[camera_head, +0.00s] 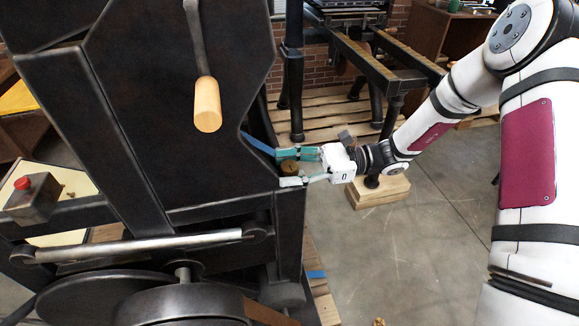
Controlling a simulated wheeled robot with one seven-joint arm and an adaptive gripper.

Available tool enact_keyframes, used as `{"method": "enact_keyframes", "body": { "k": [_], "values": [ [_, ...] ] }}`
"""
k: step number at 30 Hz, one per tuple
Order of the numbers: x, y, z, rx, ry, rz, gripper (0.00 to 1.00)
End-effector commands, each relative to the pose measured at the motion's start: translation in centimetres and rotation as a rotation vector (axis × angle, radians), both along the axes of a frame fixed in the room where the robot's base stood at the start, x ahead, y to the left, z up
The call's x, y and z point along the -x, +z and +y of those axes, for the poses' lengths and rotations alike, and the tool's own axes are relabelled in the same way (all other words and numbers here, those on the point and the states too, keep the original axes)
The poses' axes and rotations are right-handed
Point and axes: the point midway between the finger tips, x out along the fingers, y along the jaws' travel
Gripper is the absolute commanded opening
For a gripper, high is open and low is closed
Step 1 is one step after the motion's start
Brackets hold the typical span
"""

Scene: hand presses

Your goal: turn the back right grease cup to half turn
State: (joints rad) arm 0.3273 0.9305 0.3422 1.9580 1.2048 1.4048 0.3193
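A small brass-brown grease cup (288,167) sits on the right side of the dark press (200,120), low on its frame. My gripper (288,167) reaches in from the right, with one finger behind the cup and one in front of it. The fingers look spread around the cup; whether they touch it is too small to tell. The cup's turn position cannot be read. No other grease cup can be made out clearly.
A crank with a wooden handle (207,104) hangs on the press side. A red button (22,183) is at the left. A second press (345,45) stands on a wooden pallet (325,115) behind. Grey floor (430,240) at the right is mostly clear.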

Motion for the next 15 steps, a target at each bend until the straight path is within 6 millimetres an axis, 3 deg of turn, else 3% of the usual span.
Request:
{"method": "enact_keyframes", "body": {
  "k": [8, 15],
  "values": [
    [0.0, 0.0, -0.3, 0.001, 0.000, 0.001, 0.53],
    [-0.8, -0.1, -3.8, 0.001, -0.004, 0.000, 0.53]
  ]
}}
